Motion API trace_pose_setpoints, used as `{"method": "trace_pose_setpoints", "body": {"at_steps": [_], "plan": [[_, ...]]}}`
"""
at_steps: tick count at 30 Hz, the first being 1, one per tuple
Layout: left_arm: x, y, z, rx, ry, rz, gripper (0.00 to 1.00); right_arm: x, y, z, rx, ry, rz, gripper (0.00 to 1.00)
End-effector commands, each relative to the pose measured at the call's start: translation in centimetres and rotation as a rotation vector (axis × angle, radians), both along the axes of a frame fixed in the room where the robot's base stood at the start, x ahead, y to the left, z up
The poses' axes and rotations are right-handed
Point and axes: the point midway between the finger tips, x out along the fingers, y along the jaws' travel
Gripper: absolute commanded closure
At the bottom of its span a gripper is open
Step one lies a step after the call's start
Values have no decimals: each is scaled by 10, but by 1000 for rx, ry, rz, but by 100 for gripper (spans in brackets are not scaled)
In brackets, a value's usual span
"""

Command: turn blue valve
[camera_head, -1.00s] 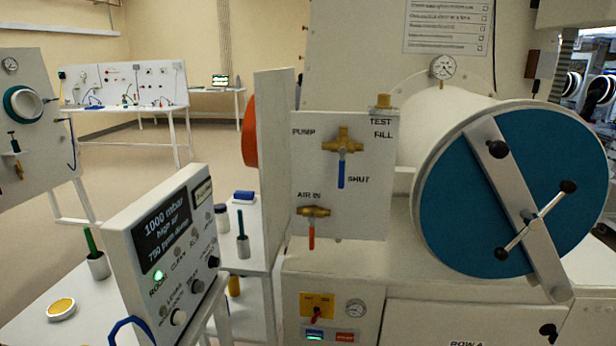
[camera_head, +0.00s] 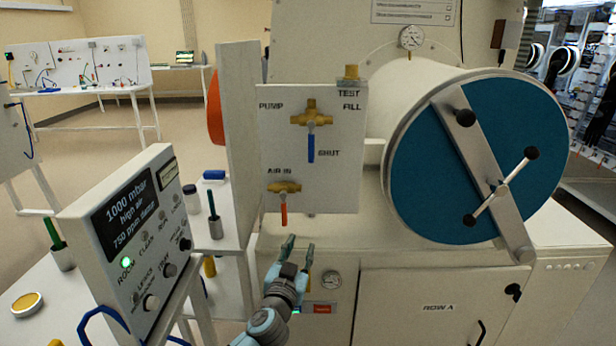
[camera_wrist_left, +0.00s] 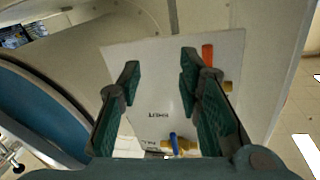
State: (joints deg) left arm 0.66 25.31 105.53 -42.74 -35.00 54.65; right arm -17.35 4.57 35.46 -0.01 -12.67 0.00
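The blue valve handle (camera_head: 311,142) hangs straight down from its brass body (camera_head: 311,119) on the white valve panel, between the PUMP, TEST, FILL and SHUT labels. It also shows in the left wrist view as a small blue handle (camera_wrist_left: 174,142) near the bottom, beyond the fingers. My left gripper (camera_head: 299,245) is open and empty, in front of and below the panel, apart from the blue handle. Its two fingers (camera_wrist_left: 158,85) are spread in the left wrist view. My right gripper is in neither view.
A red-handled AIR IN valve (camera_head: 284,213) sits below the blue one. A round blue door (camera_head: 450,170) with a crossbar is at right. A display box (camera_head: 135,235) stands at front left.

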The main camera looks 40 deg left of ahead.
Motion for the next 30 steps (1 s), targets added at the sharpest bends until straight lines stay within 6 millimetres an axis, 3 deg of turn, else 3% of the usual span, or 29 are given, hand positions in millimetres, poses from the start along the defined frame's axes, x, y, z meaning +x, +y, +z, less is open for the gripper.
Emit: {"method": "trace_pose_setpoints", "body": {"at_steps": [1,3,6,11,22,30], "plan": [[-1,-4,56,13,-131,-5,68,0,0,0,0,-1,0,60],[-11,-11,115,17,-281,-12,68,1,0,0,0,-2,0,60],[-21,-18,159,16,-399,-23,68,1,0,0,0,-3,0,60],[-9,-12,177,14,-427,-25,68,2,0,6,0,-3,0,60],[73,29,213,12,-422,-24,68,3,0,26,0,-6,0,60],[95,39,221,14,-420,-27,68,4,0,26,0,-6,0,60]]}}
